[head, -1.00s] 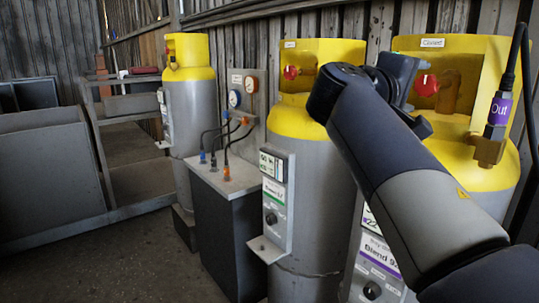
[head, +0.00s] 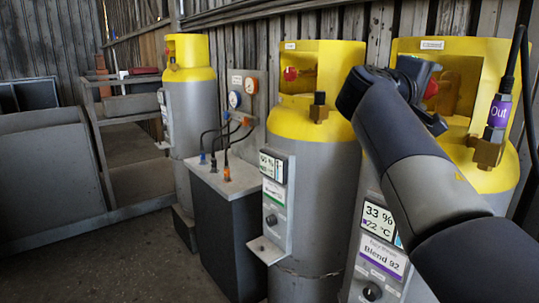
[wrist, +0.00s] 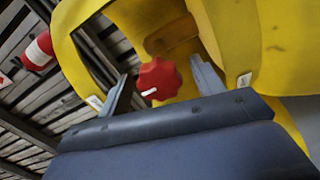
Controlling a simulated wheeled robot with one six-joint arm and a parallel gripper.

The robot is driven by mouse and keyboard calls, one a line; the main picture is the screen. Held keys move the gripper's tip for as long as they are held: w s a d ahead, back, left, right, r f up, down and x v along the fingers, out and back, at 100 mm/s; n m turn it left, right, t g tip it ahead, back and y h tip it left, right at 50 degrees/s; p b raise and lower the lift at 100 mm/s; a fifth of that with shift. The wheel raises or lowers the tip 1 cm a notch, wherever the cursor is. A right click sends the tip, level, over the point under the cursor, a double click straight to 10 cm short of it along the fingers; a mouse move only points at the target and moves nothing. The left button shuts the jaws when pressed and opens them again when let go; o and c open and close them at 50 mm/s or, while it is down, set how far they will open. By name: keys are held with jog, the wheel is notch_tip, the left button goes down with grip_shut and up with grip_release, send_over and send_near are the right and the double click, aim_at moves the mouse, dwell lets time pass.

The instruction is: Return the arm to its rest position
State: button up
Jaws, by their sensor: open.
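My gripper (wrist: 165,85) is open and empty, with its two grey fingers apart in the wrist view. A red valve knob (wrist: 158,79) with a white mark shows between the fingers, apparently beyond them, inside a yellow collar (wrist: 240,40). I cannot tell the exact gap. In the head view my arm (head: 410,160) reaches up from the lower right to the right cylinder's yellow collar (head: 475,46). The right cylinder's red knob (head: 431,88) is partly hidden behind my wrist there. The gripper's fingers are not clear in the head view.
The middle cylinder (head: 318,200) has a capped brass outlet (head: 319,108). A hose with a purple "Out" tag (head: 498,112) joins the right cylinder's brass fitting (head: 487,152). A dark cabinet (head: 225,230) with cables and another cylinder (head: 190,120) stand left. Floor (head: 130,260) is open at lower left.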

jog(key=shift+w+d+r+n+p, duration=0.15)
jog(key=shift+r+n+p, duration=0.1)
jog(key=shift+n+p, duration=1.3)
jog(key=shift+n, duration=0.15)
jog(key=n+p, duration=0.6)
jog(key=n, duration=0.1)
jog(key=n+p, duration=0.3)
jog(key=shift+n, duration=0.3)
jog(key=n+p, duration=0.3)
jog(key=p, duration=0.1)
jog(key=shift+n, duration=0.3)
jog(key=shift+f+n+p, duration=0.15)
jog(key=shift+n+p, duration=0.4)
jog(key=shift+n, duration=0.2)
jog(key=shift+f+n+p, duration=0.15)
jog(key=shift+n+p, duration=0.4)
jog(key=shift+n, duration=0.2)
